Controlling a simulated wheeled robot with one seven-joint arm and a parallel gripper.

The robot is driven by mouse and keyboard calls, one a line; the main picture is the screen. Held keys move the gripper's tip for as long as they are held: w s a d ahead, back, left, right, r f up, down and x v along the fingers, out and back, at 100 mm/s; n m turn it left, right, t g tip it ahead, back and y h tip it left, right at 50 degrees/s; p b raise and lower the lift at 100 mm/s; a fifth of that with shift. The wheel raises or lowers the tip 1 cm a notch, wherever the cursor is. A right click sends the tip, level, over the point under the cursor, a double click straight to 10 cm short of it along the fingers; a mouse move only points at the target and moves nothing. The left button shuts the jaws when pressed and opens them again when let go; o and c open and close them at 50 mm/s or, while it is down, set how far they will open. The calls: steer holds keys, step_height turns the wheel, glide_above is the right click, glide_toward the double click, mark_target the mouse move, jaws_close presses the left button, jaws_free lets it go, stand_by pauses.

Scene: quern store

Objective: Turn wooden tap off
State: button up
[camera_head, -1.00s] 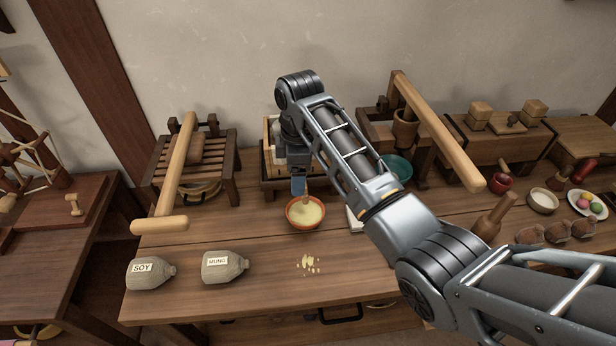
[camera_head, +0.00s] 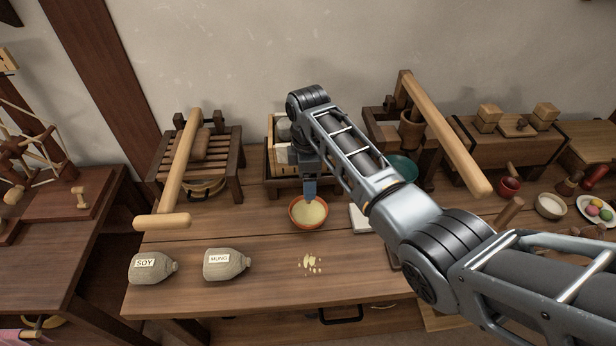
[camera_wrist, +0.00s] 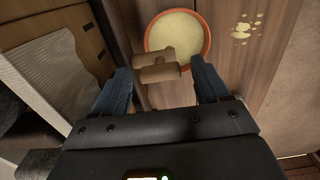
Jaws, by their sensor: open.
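The wooden tap (camera_wrist: 158,66) shows in the wrist view as a small light-brown piece with a crossbar. It lies between the two blue fingers of my gripper (camera_wrist: 161,76), near their tips. The gripper is open, with a gap visible on the right side of the tap; whether the left finger touches it I cannot tell. In the head view my gripper (camera_head: 310,190) points down at the back rim of an orange-rimmed bowl (camera_head: 309,212) of pale yellow content, and hides the tap. The bowl also shows beyond the tap in the wrist view (camera_wrist: 205,50).
A wooden box (camera_head: 272,160) stands behind the gripper. Sacks labelled SOY (camera_head: 153,267) and MUNG (camera_head: 226,264) lie at left. A white pad (camera_head: 359,218) and teal bowl (camera_head: 402,168) are at right. The front-right bench is partly hidden by my arm.

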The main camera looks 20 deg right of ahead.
steer(key=c, duration=1.1)
steer(key=shift+o, duration=0.2)
steer(key=shift+r+m, duration=0.1)
steer(key=shift+m, duration=0.2)
steer(key=m+p, duration=0.2)
steer(key=m, duration=0.1)
steer(key=m+p, duration=0.1)
steer(key=m, duration=0.8)
steer(key=shift+m, duration=0.3)
steer(key=m, duration=0.4)
steer(key=shift+w+m, duration=0.1)
steer(key=shift+m, duration=0.2)
